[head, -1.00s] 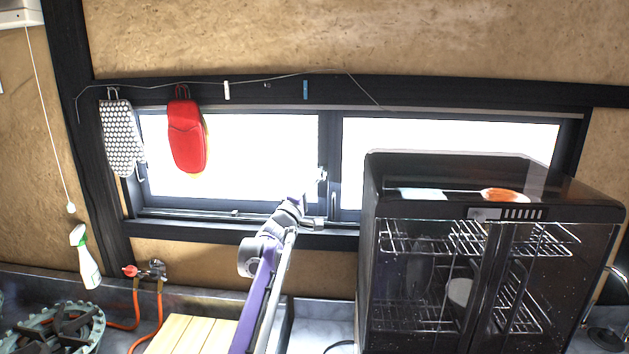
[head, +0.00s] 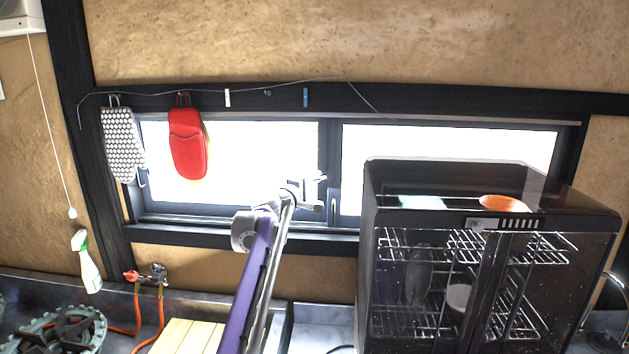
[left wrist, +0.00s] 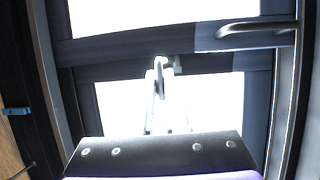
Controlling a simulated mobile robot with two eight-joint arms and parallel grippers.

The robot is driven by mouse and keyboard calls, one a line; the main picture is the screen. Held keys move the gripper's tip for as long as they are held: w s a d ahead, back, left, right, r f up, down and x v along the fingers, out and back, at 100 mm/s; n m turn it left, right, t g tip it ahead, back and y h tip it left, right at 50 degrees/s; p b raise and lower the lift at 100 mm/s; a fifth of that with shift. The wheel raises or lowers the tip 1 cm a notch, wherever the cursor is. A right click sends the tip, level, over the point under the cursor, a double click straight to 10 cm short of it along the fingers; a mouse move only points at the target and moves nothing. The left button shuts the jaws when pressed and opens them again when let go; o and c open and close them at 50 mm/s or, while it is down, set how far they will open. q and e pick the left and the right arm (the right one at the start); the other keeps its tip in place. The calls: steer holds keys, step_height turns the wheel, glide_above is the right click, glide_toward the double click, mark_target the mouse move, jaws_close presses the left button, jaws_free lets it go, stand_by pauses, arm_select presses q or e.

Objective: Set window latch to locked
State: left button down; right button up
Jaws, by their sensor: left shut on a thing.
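The window latch (head: 322,178) is a small pale fitting on the dark upright frame near the middle of the window. My left gripper (head: 312,188) is at it, shut on it. In the left wrist view, the fingertips (left wrist: 158,72) meet at a small pale hook-shaped part of the latch (left wrist: 176,65). Glare and the fingers hide much of the latch, so I cannot tell its exact angle. My right gripper is not in view.
A curved grey handle (left wrist: 257,28) is on the frame near the fingers. A black glass-fronted cabinet (head: 440,195) stands right of my arm. Oven mitts (head: 187,144) hang at the left. A wooden board (head: 185,337) lies below.

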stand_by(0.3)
arm_select(q)
steer(key=c, duration=0.9)
jaws_free()
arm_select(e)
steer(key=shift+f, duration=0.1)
arm_select(q)
steer(key=shift+s+a+f, duration=0.1)
steer(key=shift+s+a, duration=0.05)
steer(key=shift+s, duration=0.05)
steer(key=shift+b+v, duration=1.35)
steer(key=shift+v, duration=3.85)
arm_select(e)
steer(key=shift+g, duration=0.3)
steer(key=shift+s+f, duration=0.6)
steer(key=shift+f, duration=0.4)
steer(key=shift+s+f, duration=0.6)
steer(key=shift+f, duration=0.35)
